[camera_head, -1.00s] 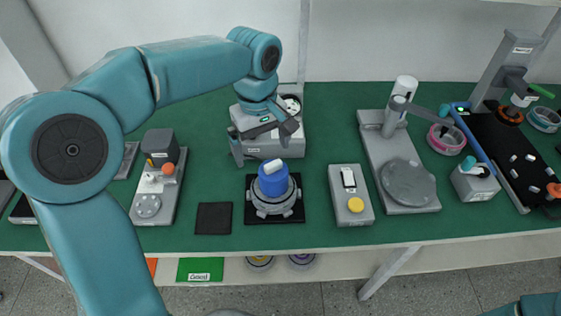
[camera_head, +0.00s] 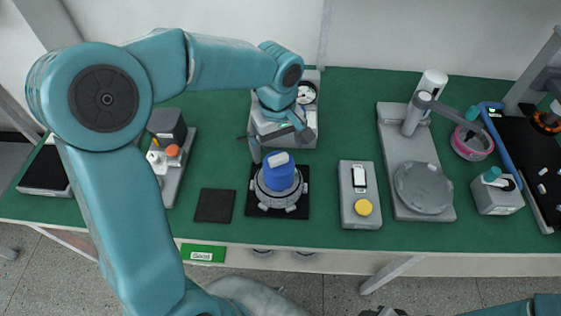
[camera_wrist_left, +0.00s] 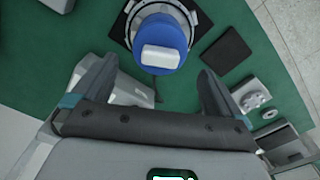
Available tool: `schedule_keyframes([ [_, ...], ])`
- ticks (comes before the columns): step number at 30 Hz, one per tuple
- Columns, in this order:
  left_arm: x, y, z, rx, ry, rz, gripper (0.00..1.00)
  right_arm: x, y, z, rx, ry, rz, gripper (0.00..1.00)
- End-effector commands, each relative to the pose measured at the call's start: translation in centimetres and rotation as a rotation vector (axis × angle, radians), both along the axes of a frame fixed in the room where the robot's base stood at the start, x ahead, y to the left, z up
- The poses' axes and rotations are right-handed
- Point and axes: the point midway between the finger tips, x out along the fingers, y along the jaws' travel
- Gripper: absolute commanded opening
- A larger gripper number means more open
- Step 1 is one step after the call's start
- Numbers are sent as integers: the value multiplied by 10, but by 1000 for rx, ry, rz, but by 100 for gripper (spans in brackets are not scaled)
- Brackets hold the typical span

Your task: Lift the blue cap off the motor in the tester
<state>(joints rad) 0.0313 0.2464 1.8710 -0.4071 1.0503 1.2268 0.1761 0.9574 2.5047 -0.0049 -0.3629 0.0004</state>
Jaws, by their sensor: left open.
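The blue cap (camera_head: 278,171) has a white block-shaped top and sits on the round grey motor tester (camera_head: 278,198) on a black square mat. In the left wrist view the blue cap (camera_wrist_left: 160,40) is at the top, beyond the fingertips and roughly between them. My left gripper (camera_head: 280,147) is just behind the cap, open and empty; its two spread fingers show in the left wrist view (camera_wrist_left: 152,88). The motor under the cap is hidden. The right gripper cannot be made out; only a bit of my right arm shows at the bottom right.
A grey box with a yellow button (camera_head: 362,208) stands right of the tester, and a stand with a round plate (camera_head: 425,188) beyond it. A black square pad (camera_head: 214,206) lies to the left. A grey machine with a gauge (camera_head: 305,110) stands behind my left gripper.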

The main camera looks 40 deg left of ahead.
Motion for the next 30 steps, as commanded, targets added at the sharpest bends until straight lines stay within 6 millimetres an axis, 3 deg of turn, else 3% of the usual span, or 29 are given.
schedule_keyframes([
  [7,1,-1,-21,-1,4,0,100,0,0,3,0,0,0,43],
  [15,4,-3,-62,-1,2,-1,100,0,0,9,0,0,0,43],
  [23,5,-3,-67,-2,0,0,100,0,0,9,0,0,0,43],
  [24,5,-3,-67,-2,0,0,97,0,0,9,0,0,0,43],
  [28,5,-3,-67,-2,0,-1,54,0,0,9,0,0,0,43],
  [30,5,-3,-67,-2,0,-1,44,0,0,9,0,0,0,43],
])
